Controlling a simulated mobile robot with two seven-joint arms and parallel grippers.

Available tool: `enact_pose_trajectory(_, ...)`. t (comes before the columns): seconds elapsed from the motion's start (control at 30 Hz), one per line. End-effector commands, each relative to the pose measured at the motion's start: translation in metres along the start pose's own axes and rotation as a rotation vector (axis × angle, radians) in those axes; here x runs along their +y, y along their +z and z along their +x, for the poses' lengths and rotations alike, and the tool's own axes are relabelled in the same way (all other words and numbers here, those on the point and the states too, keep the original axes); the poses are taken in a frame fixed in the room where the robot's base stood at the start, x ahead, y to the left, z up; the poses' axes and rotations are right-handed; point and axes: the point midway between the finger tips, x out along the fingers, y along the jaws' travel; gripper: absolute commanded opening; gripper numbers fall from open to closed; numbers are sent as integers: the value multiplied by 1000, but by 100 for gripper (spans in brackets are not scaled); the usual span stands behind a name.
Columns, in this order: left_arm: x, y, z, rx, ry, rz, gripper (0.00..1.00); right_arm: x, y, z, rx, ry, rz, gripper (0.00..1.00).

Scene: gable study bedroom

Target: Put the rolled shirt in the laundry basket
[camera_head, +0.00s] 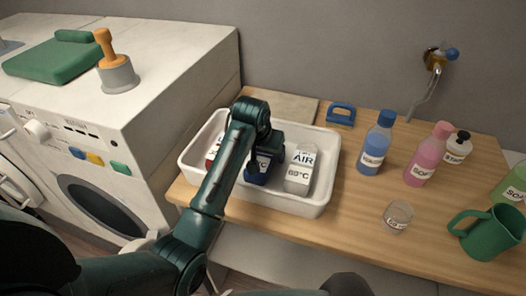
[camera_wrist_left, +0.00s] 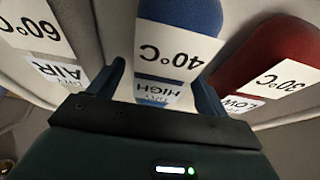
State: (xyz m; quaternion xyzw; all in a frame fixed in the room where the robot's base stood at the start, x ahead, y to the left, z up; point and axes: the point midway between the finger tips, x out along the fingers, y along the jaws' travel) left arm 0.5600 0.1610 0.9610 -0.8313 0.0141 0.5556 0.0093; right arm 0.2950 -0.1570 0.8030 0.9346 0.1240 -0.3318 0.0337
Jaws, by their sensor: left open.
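A white tub (camera_head: 315,205) on the wooden counter holds three labelled, rolled-looking pieces. The white one (camera_head: 300,168), labelled AIR and 60°C, is on the right. The blue one (camera_head: 256,178) is in the middle, partly hidden by my gripper, and its label reads 40°C HIGH in the left wrist view (camera_wrist_left: 178,52). The red one (camera_head: 212,152), mostly behind my arm, reads 30°C LOW in the wrist view (camera_wrist_left: 262,72). My left gripper (camera_wrist_left: 160,78) is open, with one finger on each side of the blue piece. My right gripper is not in view. I cannot make out a separate laundry basket.
A white washing machine (camera_head: 175,60) stands left, with a green cloth (camera_head: 52,62) and an orange-handled tool (camera_head: 104,45) on top. Right of the tub stand a blue bottle (camera_head: 376,145), pink bottle (camera_head: 425,160), glass (camera_head: 397,217) and green jug (camera_head: 492,235).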

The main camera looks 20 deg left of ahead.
Motion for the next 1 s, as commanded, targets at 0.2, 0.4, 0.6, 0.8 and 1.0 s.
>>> enact_pose_trajectory(0.2,0,-2,-4,2,0,0,78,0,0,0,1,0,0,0)
enact_pose_trajectory(0.4,0,-3,-34,8,1,0,78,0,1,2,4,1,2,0)
enact_pose_trajectory(0.6,0,-2,-84,8,1,1,78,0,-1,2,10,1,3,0)
enact_pose_trajectory(0.8,4,-7,-112,22,11,-4,78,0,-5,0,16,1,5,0)
enact_pose_trajectory(1.0,2,-6,-121,19,6,-4,78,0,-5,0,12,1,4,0)
